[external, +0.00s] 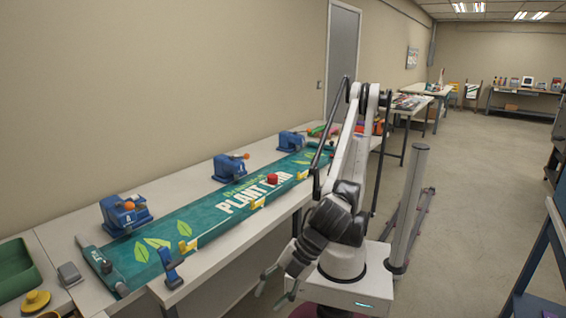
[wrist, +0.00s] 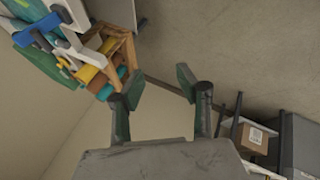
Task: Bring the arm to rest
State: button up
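My gripper (external: 272,291) hangs low beside the front edge of the long table, in front of my base, with the arm folded down from its high elbow. In the wrist view my gripper (wrist: 159,82) has its two dark green fingers spread wide, with nothing between them. The wrist view looks past the fingers at bare floor and wall. The arm touches nothing that I can make out.
The long white table (external: 230,247) carries a green "PLANT FAIR" banner (external: 190,224), blue clamp devices (external: 126,214) along the back and a red-topped object (external: 272,180). A green tray (external: 14,268) sits at the left. The floor (external: 440,220) to the right is open.

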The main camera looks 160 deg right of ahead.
jog(key=s+a+r+t+y+p, duration=0.1)
jog(key=a+y, duration=0.2)
jog(key=a, duration=0.4)
jog(key=s+a+r+t+y+p, duration=0.1)
jog(key=s+a+t+y, duration=0.1)
jog(key=a, duration=0.5)
jog(key=shift+s+r+y, duration=0.3)
jog(key=shift+r+y, duration=0.1)
